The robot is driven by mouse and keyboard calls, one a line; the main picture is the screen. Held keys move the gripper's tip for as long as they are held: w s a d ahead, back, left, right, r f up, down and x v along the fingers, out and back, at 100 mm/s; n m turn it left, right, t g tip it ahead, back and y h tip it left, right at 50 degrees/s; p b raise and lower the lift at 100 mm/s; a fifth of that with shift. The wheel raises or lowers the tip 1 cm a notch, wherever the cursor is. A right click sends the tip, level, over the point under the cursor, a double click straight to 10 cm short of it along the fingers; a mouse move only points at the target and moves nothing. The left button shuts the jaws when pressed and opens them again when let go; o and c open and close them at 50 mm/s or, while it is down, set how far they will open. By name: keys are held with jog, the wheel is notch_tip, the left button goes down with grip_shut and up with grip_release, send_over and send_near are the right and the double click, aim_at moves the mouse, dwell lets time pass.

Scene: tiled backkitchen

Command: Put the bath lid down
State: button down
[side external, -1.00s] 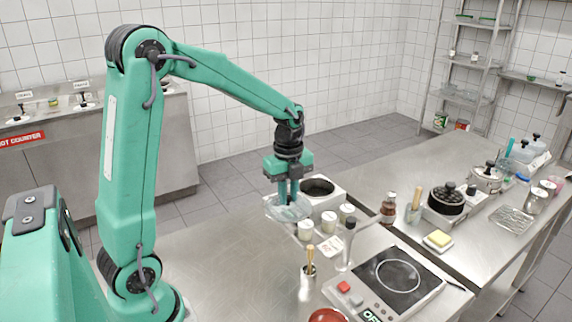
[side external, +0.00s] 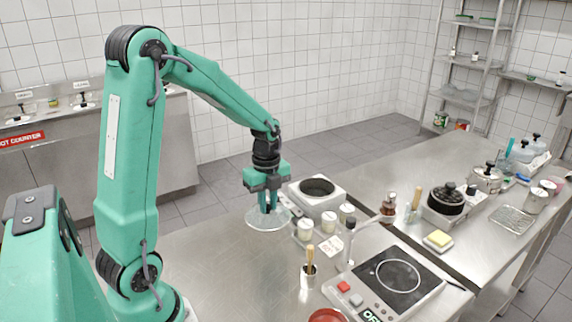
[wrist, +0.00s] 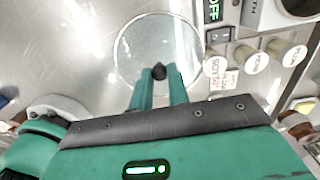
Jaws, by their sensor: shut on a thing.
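The bath lid (side external: 264,223) is a clear round disc with a dark knob. In the side view it lies level at the counter surface, left of the water bath; I cannot tell whether it touches the counter. In the wrist view the lid (wrist: 150,42) shows beyond my fingers. My gripper (side external: 268,206) points down over the lid's middle. In the wrist view my gripper (wrist: 160,76) is shut on the dark knob. The bath (side external: 316,200) is a pale box with an open, dark round well; the lid is not on it.
Several white jars (side external: 328,221) stand just right of the lid. A holder with a wooden-handled tool (side external: 308,278) and a hotplate (side external: 398,275) are nearer the camera. The steel counter (side external: 215,262) is bare to the left and front of the lid.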

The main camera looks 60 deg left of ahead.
aim_at(257, 212)
jog(key=a+f, duration=0.1)
jog(key=a, duration=0.1)
jog(key=a+f, duration=0.1)
jog(key=a, duration=0.1)
jog(key=a+f, duration=0.2)
jog(key=a, duration=0.1)
jog(key=shift+f, duration=0.1)
jog(key=shift+f, duration=2)
jog(key=shift+f, duration=0.1)
jog(key=c, duration=1.3)
grip_release()
jog(key=shift+c, duration=0.2)
notch_tip(257, 212, up, 12)
